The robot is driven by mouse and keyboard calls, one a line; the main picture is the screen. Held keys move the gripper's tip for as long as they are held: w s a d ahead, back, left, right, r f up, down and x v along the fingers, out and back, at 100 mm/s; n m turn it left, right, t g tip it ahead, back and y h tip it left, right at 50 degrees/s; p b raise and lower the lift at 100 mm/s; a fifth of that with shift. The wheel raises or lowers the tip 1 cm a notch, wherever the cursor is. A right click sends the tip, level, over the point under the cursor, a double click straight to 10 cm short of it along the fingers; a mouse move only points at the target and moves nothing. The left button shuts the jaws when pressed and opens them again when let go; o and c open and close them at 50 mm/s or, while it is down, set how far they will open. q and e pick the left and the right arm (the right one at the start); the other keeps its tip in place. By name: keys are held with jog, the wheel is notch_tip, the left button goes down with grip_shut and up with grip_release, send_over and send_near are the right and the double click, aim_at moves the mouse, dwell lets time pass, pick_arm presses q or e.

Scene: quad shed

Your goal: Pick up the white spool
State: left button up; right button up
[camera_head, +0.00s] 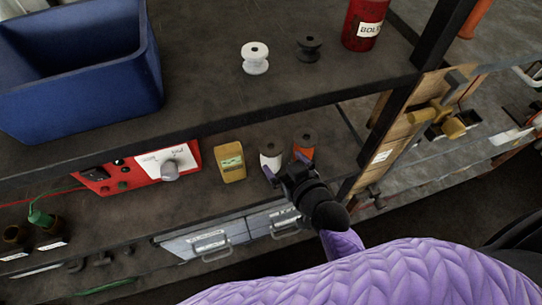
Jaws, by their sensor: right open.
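A white spool (255,58) stands upright on the upper shelf, left of a black spool. A second spool with white winding and a brownish top (270,153) stands on the lower shelf, beside an orange spool (304,143). My right gripper (284,166) is open, just in front of these two lower spools. One finger overlaps the base of the white-wound spool in the picture; I cannot tell whether they touch. Nothing is between the fingers that I can make out. My left gripper is not in view.
The upper shelf (205,100) holds a blue bin (85,115), a black spool (308,48) and a red can (364,22). Its front edge overhangs the lower shelf. A yellow container (230,163) and red device (143,166) stand left of the lower spools; a post (425,45) rises right.

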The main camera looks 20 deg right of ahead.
aim_at(271, 146)
jog(key=b+x, duration=0.1)
jog(key=x, duration=0.7)
jog(key=shift+w+d+b, duration=0.1)
jog(key=shift+w+b, duration=0.1)
jog(key=shift+b, duration=0.2)
jog(key=shift+s, duration=0.1)
jog(key=c, duration=0.7)
grip_shut()
